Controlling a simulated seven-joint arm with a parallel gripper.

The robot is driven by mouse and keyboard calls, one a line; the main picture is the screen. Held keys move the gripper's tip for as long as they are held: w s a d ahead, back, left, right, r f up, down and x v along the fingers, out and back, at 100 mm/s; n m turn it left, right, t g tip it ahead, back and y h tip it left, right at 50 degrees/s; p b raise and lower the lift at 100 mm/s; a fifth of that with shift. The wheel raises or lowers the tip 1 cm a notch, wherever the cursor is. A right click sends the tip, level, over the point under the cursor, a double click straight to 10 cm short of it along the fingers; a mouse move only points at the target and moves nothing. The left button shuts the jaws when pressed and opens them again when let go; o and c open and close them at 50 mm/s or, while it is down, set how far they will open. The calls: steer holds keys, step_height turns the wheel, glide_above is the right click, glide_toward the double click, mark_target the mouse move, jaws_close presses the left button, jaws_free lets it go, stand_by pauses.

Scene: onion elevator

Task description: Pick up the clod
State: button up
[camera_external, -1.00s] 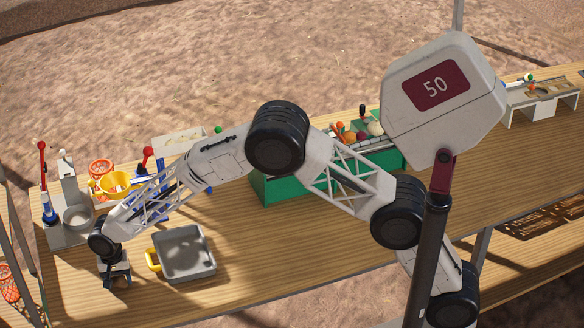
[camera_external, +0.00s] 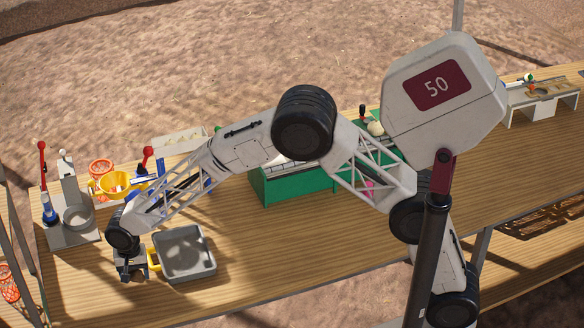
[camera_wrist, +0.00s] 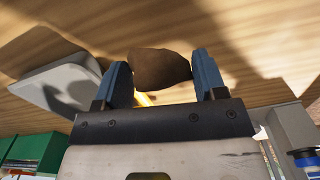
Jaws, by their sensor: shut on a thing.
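The clod (camera_wrist: 160,68) is a brown, rough lump held between the two blue fingers of my gripper (camera_wrist: 163,75) in the wrist view. The fingers touch it on both sides. In the external view my gripper (camera_external: 130,274) is at the left part of the table, just left of the grey tray (camera_external: 184,270). The clod cannot be made out in the external view. In the wrist view the grey tray (camera_wrist: 48,72) lies beyond my gripper at the left.
A yellow handle (camera_external: 155,261) sticks out from the tray toward my gripper. A grey stand (camera_external: 70,235), a yellow bowl (camera_external: 115,184) and an orange basket (camera_external: 100,168) stand behind at the left. The front table is clear.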

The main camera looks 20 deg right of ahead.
steer(key=s+d, duration=0.1)
steer(key=d, duration=0.1)
steer(key=s+d, duration=0.2)
steer(key=d, duration=0.1)
steer(key=s+d+r, duration=0.1)
steer(key=s+d, duration=0.1)
steer(key=d, duration=0.1)
steer(key=shift+d, duration=0.1)
stand_by(0.8)
